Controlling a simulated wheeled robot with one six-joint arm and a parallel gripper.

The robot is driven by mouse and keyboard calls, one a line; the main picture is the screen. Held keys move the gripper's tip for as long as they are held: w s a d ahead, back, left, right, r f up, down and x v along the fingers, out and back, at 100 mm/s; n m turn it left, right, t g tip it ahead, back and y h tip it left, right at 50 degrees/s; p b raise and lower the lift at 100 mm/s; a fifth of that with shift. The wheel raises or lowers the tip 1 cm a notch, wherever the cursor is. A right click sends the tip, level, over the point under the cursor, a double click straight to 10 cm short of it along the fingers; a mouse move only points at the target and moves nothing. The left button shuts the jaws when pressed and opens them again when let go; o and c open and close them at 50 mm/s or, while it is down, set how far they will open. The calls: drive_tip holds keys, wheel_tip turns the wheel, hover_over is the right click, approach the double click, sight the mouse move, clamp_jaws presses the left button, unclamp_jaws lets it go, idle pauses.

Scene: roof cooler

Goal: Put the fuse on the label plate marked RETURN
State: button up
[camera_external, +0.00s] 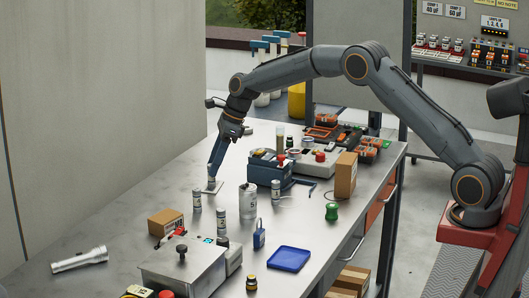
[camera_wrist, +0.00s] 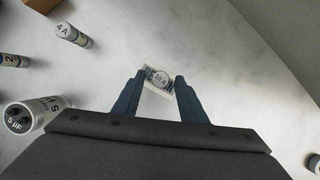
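A small silver fuse marked 10 A (camera_wrist: 160,78) stands upright on a pale label plate (camera_wrist: 152,94) in the wrist view. In the external view the fuse (camera_external: 212,183) is on the plate (camera_external: 205,189) near the bench's far left edge. My gripper (camera_wrist: 160,77) has its blue fingers apart, one on each side of the fuse, with narrow gaps showing. In the external view my gripper (camera_external: 212,174) points down at the fuse. The plate's word cannot be read.
Several labelled cylinders, one marked 4 A (camera_wrist: 72,35) and a larger µF can (camera_external: 248,200), stand nearby.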

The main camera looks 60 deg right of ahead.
drive_tip(key=b+v, duration=0.1)
drive_tip(key=v, duration=0.8)
drive_tip(key=s+a+f+n+g, duration=0.1)
drive_tip(key=s+a+f+n, duration=0.2)
drive_tip(key=s+n, duration=0.4)
drive_tip(key=s+a+f+n+g+h, duration=0.1)
drive_tip(key=s+a+n, duration=0.4)
drive_tip(key=s, duration=0.9)
drive_tip(key=s+a+f+n+h, duration=0.1)
drive_tip(key=s+a+f+n, duration=0.3)
drive_tip(key=s+n, duration=0.5)
drive_tip(key=shift+s+a+f+g, duration=0.15)
drive_tip(key=shift+s+g, duration=0.05)
drive_tip(key=shift+s, duration=0.4)
drive_tip(key=shift+s+a+f+g, duration=0.15)
drive_tip(key=shift+s+f+g, duration=0.05)
drive_tip(key=shift+s, duration=0.45)
drive_tip(key=s+f+n, duration=0.1)
drive_tip(key=s+n, duration=0.3)
drive_tip(key=s, duration=0.3)
drive_tip(key=s+a+f+n, duration=0.1)
drive_tip(key=s+f+n, duration=0.1)
drive_tip(key=s+n, duration=0.2)
drive_tip(key=s, duration=0.3)
drive_tip(key=shift+a+f+g+h, duration=0.3)
drive_tip(key=shift+f+g, duration=0.05)
drive_tip(key=shift+g, duration=0.05)
